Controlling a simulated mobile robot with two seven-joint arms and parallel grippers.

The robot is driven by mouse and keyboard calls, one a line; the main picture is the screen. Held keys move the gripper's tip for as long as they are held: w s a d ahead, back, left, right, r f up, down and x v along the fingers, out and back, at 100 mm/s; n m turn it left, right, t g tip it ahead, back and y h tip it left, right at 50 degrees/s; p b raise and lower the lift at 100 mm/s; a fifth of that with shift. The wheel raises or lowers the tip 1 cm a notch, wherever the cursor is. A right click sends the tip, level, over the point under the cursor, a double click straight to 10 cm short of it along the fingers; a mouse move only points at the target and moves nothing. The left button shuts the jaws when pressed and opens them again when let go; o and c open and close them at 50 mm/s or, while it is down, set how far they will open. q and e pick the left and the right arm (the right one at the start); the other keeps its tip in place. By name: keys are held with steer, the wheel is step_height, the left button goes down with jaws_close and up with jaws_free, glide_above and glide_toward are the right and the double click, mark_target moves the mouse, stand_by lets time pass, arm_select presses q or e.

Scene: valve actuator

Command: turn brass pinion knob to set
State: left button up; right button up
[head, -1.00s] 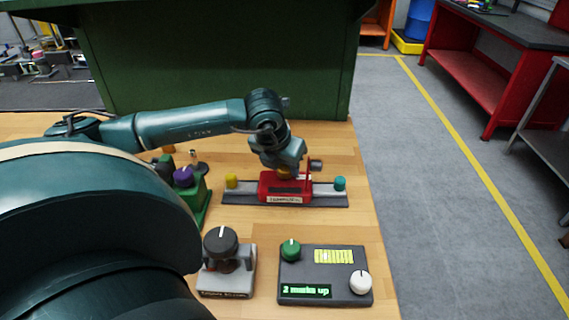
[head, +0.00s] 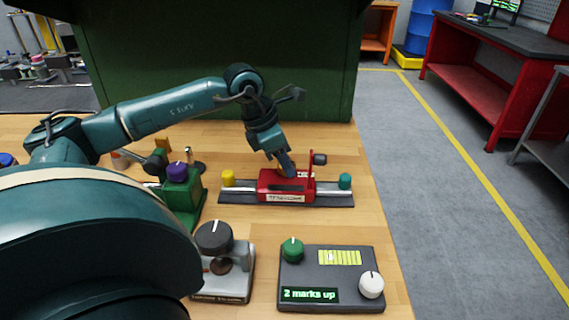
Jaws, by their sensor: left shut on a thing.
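The red valve actuator (head: 272,190) sits on a dark rail base (head: 330,200) on the wooden bench, between a yellow knob (head: 228,178) on the left and a teal knob (head: 345,181) on the right. My left gripper (head: 288,169) reaches down to the top of the red body, tilted, and is shut on the brass pinion knob, which its fingers hide. A dark round knob (head: 319,158) stands by the upright red plate. A display box (head: 330,270) in front reads "2 marks up". My right gripper is not in view.
A grey fixture with a black knob (head: 213,237) and a green fixture with a purple knob (head: 177,171) stand left of the actuator. The display box carries a green knob (head: 292,250) and a white knob (head: 371,284). A green cabinet (head: 220,60) stands behind.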

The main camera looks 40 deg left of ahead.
arm_select(q)
steer(key=shift+w+a+m+g+h, duration=0.1)
steer(key=shift+m+g+h, duration=0.3)
steer(key=shift+m, duration=1.1)
steer(key=o, duration=1)
steer(key=v, duration=1.3)
steer(key=shift+r, duration=0.1)
